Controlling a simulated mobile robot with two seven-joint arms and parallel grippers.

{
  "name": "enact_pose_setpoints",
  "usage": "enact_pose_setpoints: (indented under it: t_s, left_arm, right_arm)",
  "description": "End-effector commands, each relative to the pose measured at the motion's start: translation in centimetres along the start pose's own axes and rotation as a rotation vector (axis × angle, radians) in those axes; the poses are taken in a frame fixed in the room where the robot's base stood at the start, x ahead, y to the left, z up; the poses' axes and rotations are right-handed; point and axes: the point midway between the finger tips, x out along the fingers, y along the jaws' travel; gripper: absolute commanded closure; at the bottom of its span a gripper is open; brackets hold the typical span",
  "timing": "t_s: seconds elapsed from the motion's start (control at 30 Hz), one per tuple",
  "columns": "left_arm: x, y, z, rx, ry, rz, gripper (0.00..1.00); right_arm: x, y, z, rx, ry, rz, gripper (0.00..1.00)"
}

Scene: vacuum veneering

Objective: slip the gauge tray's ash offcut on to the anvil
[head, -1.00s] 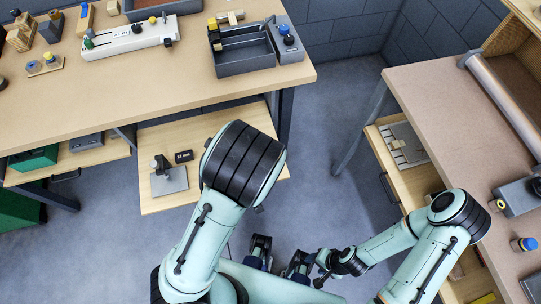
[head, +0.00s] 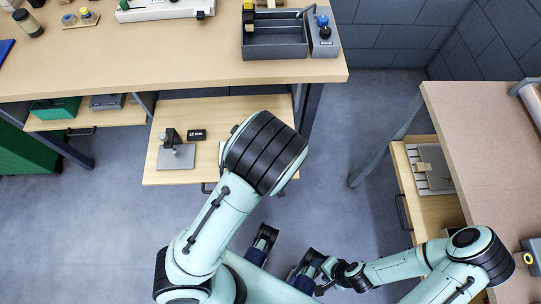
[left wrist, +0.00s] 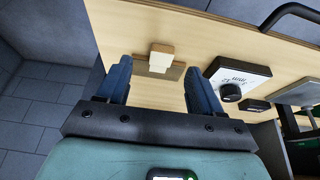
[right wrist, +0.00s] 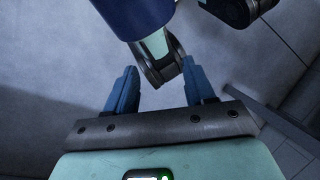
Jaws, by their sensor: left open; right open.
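The thickness gauge (head: 176,157), a dark stand on a grey plate, is on the pale lower shelf in the head view. Its anvil is too small to make out. In the left wrist view the ash offcut (left wrist: 160,57), a small pale block, rests on the brown gauge tray (left wrist: 175,72). My left gripper (left wrist: 155,72) is open and empty, with the offcut showing between its fingers, apart from them. It is hidden in the head view. My right gripper (head: 322,288) is low by my base; the right wrist view shows it open and empty (right wrist: 158,75) over the floor.
A black label block (head: 197,135) lies beside the gauge. A white-topped box with a black knob (left wrist: 238,80) stands near the tray. The workbench (head: 150,75) overhangs behind the shelf. Another bench (head: 480,150) with an open drawer (head: 425,210) is at the right. Floor between is clear.

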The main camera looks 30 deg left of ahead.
Motion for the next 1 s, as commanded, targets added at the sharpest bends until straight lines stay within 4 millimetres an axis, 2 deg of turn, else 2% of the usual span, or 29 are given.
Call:
enact_pose_setpoints:
  t_s: [0.33, 0.47, 0.67, 0.87, 0.9, 1.0]
  left_arm:
    - [4.7, -0.5, -0.7, -0.001, -0.002, -0.003, 0.34]
    - [5.3, -0.4, -0.8, 0.000, 0.000, -0.001, 0.34]
    - [5.2, -0.3, -0.9, 0.000, 0.000, 0.000, 0.34]
    - [5.2, -0.3, -0.8, 0.000, 0.000, 0.000, 0.96]
    - [5.2, -0.3, -0.8, 0.000, 0.000, 0.000, 1.00]
    - [5.2, -0.3, -0.8, 0.000, 0.000, 0.000, 1.00]
  right_arm:
    - [2.0, 0.3, -1.2, -0.004, 0.030, -0.008, 0.46]
    - [2.2, 0.2, -1.4, -0.004, 0.037, -0.009, 0.46]
    - [2.1, 0.2, -1.4, -0.005, 0.038, -0.009, 0.46]
    - [2.1, 0.2, -1.4, -0.004, 0.037, -0.009, 0.46]
    - [2.1, 0.2, -1.4, -0.004, 0.037, -0.009, 0.46]
    - [2.1, 0.2, -1.4, -0.004, 0.037, -0.009, 0.46]
